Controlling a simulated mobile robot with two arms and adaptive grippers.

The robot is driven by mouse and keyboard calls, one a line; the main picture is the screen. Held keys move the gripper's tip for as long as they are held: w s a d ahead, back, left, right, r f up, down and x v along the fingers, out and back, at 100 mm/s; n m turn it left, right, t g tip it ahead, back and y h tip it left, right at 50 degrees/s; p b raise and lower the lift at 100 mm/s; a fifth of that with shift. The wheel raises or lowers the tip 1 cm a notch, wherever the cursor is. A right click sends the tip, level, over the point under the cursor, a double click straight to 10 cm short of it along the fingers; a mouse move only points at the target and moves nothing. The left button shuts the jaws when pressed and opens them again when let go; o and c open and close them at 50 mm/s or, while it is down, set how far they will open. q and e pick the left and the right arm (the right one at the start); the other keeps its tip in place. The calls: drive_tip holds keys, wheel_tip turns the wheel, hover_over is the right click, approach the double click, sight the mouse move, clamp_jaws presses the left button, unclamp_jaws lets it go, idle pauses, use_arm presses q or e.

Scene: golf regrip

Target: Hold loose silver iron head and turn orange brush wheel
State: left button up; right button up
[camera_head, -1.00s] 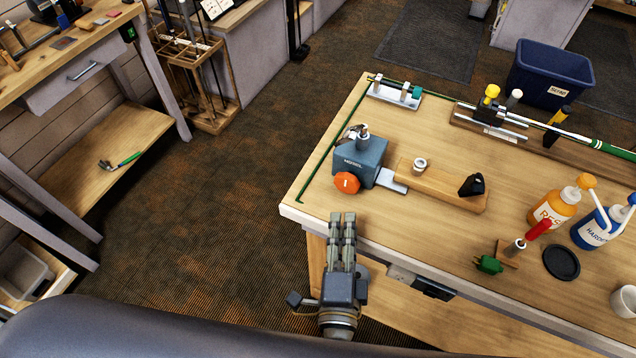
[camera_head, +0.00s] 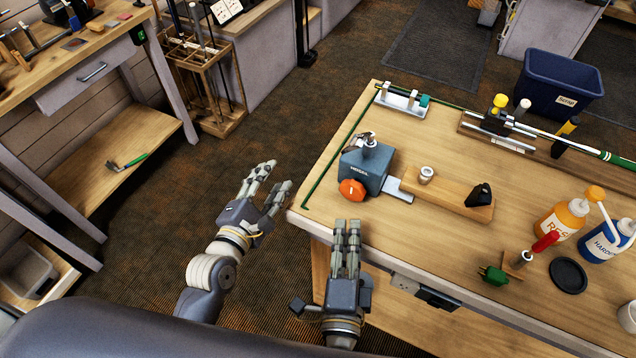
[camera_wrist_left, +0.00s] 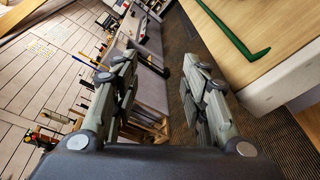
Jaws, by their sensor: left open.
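The orange brush wheel (camera_head: 352,190) is on the front of a blue-grey box (camera_head: 366,172) near the table's left corner. A small silver piece (camera_head: 369,141) sits on top of the box; I cannot tell for sure that it is the iron head. My left gripper (camera_head: 270,174) is open and empty, over the floor just left of the table corner, apart from the wheel. In the left wrist view its spread fingers (camera_wrist_left: 158,85) have nothing between them. My right gripper (camera_head: 347,228) points at the table's front edge below the wheel; its finger opening is unclear.
A thin green bar (camera_head: 337,152) runs along the table's left edge. A wooden block (camera_head: 440,191) lies right of the box. An orange bottle (camera_head: 562,219), blue bottle (camera_head: 607,240) and black disc (camera_head: 568,275) stand farther right.

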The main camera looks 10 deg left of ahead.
sight(346, 152)
use_arm(q)
drive_tip(key=s+d+r+n+h, duration=0.2)
drive_tip(key=s+d+r+h, duration=0.4)
drive_tip(key=d+r, duration=0.55)
drive_tip(key=shift+y, duration=0.5)
drive_tip(key=x, duration=0.9)
drive_tip(key=shift+w+d+f, duration=0.1)
drive_tip(key=shift+w+d, duration=0.15)
drive_tip(key=shift+d, duration=0.2)
clamp_jaws()
drive_tip(key=shift+a, duration=0.1)
